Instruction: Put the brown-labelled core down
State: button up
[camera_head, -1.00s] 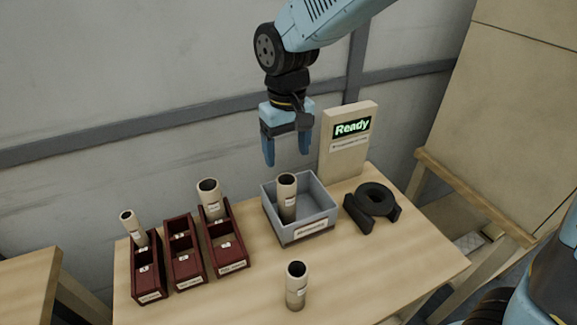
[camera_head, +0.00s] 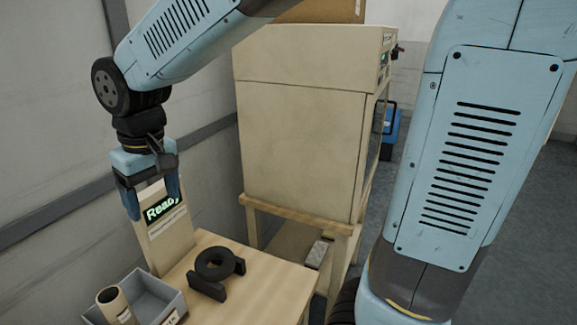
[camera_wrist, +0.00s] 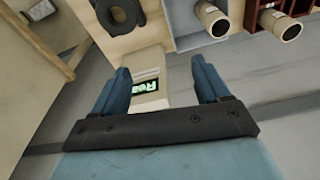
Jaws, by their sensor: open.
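My gripper (camera_head: 153,208) is open and empty, held above the table with its fingers pointing down, in front of the Ready sign as the head view sees it. The wrist view shows nothing between the fingers (camera_wrist: 161,70) but the sign beyond. A pale tubular core (camera_head: 112,304) stands in the grey bin (camera_head: 158,290), below the gripper. The wrist view shows this core (camera_wrist: 213,22) and another core (camera_wrist: 283,25) at the dark red racks (camera_wrist: 268,8). I cannot make out a brown label on either.
A panel with a lit Ready screen (camera_head: 162,211) stands behind the bin. A black ring on a stand (camera_head: 215,265) sits right of the bin. The table (camera_head: 265,290) is bare at its right end. A large beige cabinet (camera_head: 300,140) stands beyond it.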

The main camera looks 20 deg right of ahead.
jog(key=s+d+r+m+t, duration=0.1)
jog(key=s+d+m, duration=0.1)
jog(key=d, duration=0.6)
jog(key=s+d+r+m+t, duration=0.1)
jog(key=s+d+r+m, duration=0.1)
jog(key=d, duration=0.7)
jog(key=s+d+r+m+t+h, duration=0.1)
jog(key=s+d, duration=0.3)
jog(key=d, duration=0.4)
jog(key=shift+s+d+r+m+t, duration=0.25)
jog(key=shift+s+d+m+t, duration=0.1)
jog(key=shift+m+t, duration=0.3)
